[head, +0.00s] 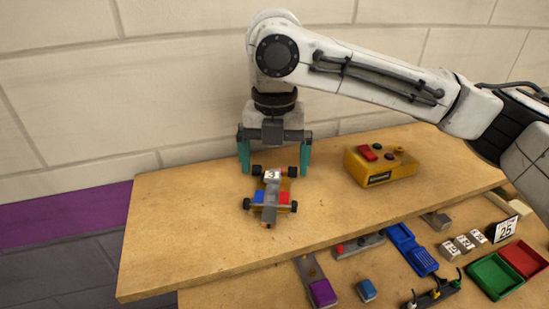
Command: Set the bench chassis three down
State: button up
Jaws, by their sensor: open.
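The bench chassis three (267,212) is a small car with a yellow and grey body, dark wheels, a blue and a red block, and a white plate marked 3. It is on the wooden bench top (190,235), near its left part. My gripper (274,168) points down at the far end of the chassis. Its two teal fingers are spread apart, one on each side of the chassis's far end. I cannot tell whether the fingers touch it.
A yellow box (380,165) with a red switch and dark knobs stands to the right on the bench top. A lower surface in front holds a blue tray (411,249), a green tray (495,276), a red tray (523,258), a purple block (322,293) and a 25 sign (504,229).

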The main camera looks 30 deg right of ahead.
notch_tip(320, 180, up, 12)
jog(key=shift+r+b, duration=0.25)
jog(key=shift+b, duration=0.2)
dwell(0.7)
